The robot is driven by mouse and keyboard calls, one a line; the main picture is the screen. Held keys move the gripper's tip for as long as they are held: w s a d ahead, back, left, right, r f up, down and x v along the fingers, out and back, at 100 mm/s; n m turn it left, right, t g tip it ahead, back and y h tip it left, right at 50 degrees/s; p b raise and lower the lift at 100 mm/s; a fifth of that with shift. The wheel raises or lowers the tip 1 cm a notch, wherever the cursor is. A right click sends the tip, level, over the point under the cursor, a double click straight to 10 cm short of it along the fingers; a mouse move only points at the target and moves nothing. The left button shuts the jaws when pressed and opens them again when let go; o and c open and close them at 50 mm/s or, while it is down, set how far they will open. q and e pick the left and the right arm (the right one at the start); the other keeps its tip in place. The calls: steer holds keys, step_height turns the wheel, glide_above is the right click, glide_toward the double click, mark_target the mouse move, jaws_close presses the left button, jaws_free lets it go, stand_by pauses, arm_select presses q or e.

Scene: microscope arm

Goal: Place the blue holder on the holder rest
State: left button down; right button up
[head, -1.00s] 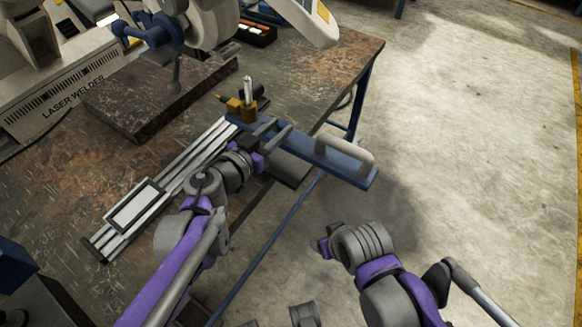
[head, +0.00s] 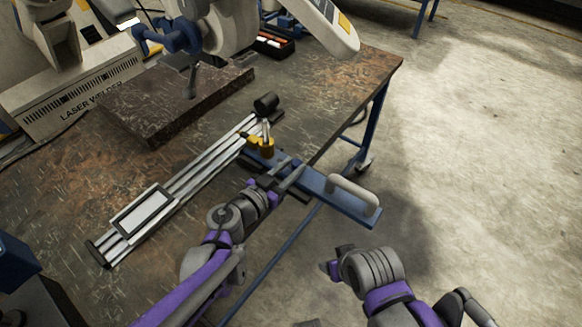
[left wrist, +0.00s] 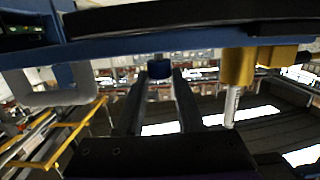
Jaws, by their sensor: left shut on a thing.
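The blue holder (head: 322,187) is a long flat blue bar with a grey loop handle (head: 353,194) at its right end and a yellow fitting (head: 261,146) at its left end. My left gripper (head: 284,172) is shut on it between handle and fitting. The bar reaches past the table edge over the floor. In the left wrist view the bar (left wrist: 130,47) crosses above my left fingers (left wrist: 160,85), with a blue piece between them. My right gripper (head: 334,262) hangs over the floor, apart from the holder; its jaws are unclear. I cannot surely pick out the holder rest.
A silver rail (head: 195,168) with a white framed plate (head: 144,214) lies on the worn table. A black cylinder (head: 266,103) stands by the yellow fitting. The floor at right is free.

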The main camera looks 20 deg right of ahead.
arm_select(q)
steer(key=shift+f, duration=0.15)
steer(key=c, duration=0.5)
jaws_free()
steer(key=shift+c, duration=0.2)
steer(key=shift+s+a+r, duration=0.2)
steer(key=shift+r, duration=0.05)
steer(key=v, duration=1.1)
steer(key=shift+s+a+p, duration=0.15)
steer(key=shift+p, duration=0.25)
